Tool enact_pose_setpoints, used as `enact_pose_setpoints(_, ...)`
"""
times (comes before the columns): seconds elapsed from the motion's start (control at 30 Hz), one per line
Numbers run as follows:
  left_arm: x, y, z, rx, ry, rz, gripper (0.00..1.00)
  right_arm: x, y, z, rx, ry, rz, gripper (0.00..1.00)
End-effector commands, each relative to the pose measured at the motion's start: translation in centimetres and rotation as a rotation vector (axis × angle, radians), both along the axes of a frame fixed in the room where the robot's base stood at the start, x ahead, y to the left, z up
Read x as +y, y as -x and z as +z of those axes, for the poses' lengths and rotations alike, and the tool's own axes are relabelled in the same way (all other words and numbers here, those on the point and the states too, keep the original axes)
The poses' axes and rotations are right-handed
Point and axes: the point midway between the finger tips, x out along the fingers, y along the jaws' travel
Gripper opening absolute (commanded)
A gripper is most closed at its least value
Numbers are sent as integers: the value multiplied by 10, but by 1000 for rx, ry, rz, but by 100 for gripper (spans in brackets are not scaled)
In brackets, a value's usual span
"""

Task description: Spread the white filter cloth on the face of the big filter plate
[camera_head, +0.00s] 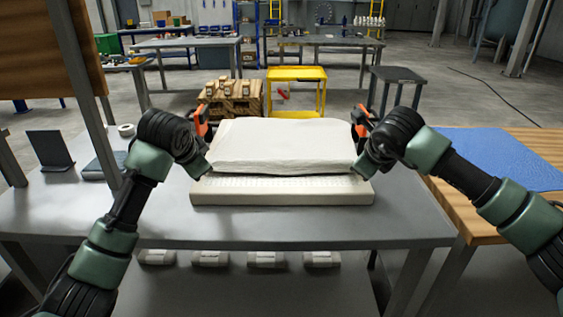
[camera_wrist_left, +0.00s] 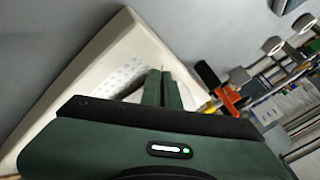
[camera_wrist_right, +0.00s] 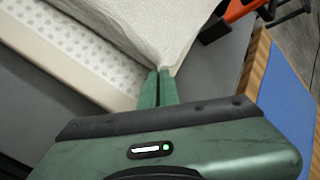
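The white filter cloth (camera_head: 285,142) lies over the big filter plate (camera_head: 285,193), covering all but a dimpled front strip. A dark shadow line shows under the cloth's front edge. My left gripper (camera_head: 207,172) is at the cloth's front left corner; its fingers are together in the left wrist view (camera_wrist_left: 160,75), and the pinch itself is hard to see there. My right gripper (camera_head: 358,170) is at the front right corner; in the right wrist view its fingers (camera_wrist_right: 159,75) are shut on the cloth's corner (camera_wrist_right: 170,62), above the plate's dimpled face (camera_wrist_right: 75,45).
Orange clamp-like parts (camera_head: 202,121) stand by the far left and far right of the cloth. A wooden table with a blue mat (camera_head: 505,155) is at the right. Dark stands (camera_head: 50,150) and a white roll (camera_head: 126,130) are at the left. The grey table's front strip is clear.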

Motion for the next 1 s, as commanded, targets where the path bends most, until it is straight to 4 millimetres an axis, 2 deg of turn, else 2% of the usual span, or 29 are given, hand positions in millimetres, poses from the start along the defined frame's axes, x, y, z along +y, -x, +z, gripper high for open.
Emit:
enact_pose_setpoints(0.1,4,3,-8,7,-2,8,0,-4,3,-8,9,3,-9,0)
enact_pose_setpoints(0.43,3,4,-9,10,-2,8,0,-4,4,-9,11,3,-9,0)
enact_pose_setpoints(0.57,3,4,-9,11,-1,8,36,-3,4,-9,12,3,-8,36)
enact_pose_setpoints(0.6,2,4,-9,12,-1,6,40,-3,4,-9,12,1,-6,40)
enact_pose_setpoints(1.0,-3,7,-10,19,3,-4,40,3,7,-10,19,-3,4,40)
